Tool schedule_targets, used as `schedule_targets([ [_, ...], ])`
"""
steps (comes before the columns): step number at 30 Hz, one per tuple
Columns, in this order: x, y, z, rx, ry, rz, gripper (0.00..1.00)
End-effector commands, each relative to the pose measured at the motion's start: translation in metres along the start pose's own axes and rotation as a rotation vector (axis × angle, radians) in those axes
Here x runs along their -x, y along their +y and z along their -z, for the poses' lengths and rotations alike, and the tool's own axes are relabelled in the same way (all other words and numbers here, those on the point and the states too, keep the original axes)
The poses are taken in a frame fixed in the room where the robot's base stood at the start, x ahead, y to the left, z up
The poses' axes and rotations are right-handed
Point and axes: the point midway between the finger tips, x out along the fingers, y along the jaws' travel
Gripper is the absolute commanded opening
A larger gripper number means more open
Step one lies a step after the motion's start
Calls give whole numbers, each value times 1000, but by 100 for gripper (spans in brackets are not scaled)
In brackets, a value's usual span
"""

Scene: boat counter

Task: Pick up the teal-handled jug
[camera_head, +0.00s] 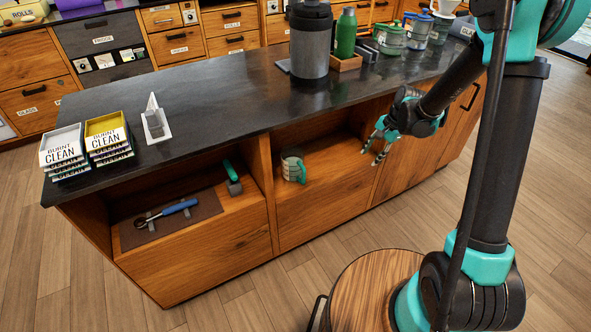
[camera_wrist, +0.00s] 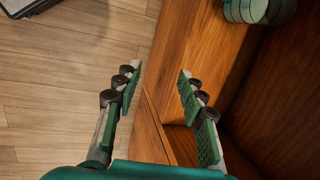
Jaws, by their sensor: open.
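The teal-handled jug (camera_head: 291,164) stands upright on the wooden shelf inside the open middle compartment under the counter. It is pale grey with dark bands, and its teal handle faces right. In the wrist view, a banded jug (camera_wrist: 243,10) shows at the top right, cut off by the frame edge. My gripper (camera_head: 377,155) is to the right of the jug, at the front of the counter, apart from it. Its fingers point down and left. In the wrist view, my gripper (camera_wrist: 160,75) is open with nothing between its fingers.
A wooden divider (camera_head: 262,185) stands left of the jug. The left compartment holds a blue-handled tool (camera_head: 180,207) on a mat and a green-handled tool (camera_head: 232,176). A large dark canister (camera_head: 309,45) and green bottle (camera_head: 346,33) stand on the countertop (camera_head: 215,100) above.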

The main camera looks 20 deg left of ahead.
Motion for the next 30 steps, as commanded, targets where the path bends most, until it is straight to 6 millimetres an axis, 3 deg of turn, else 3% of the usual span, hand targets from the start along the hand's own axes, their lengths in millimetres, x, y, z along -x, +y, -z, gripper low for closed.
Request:
schedule_targets([
  [1,-18,-14,1,-27,-22,-6,40],
  [6,-76,-50,-5,-140,-99,-38,40],
  [12,-130,-72,-14,-239,-159,-76,40],
  [20,-156,-82,-28,-282,-185,-97,40],
  [30,-171,-105,-85,-280,-185,-98,40],
])
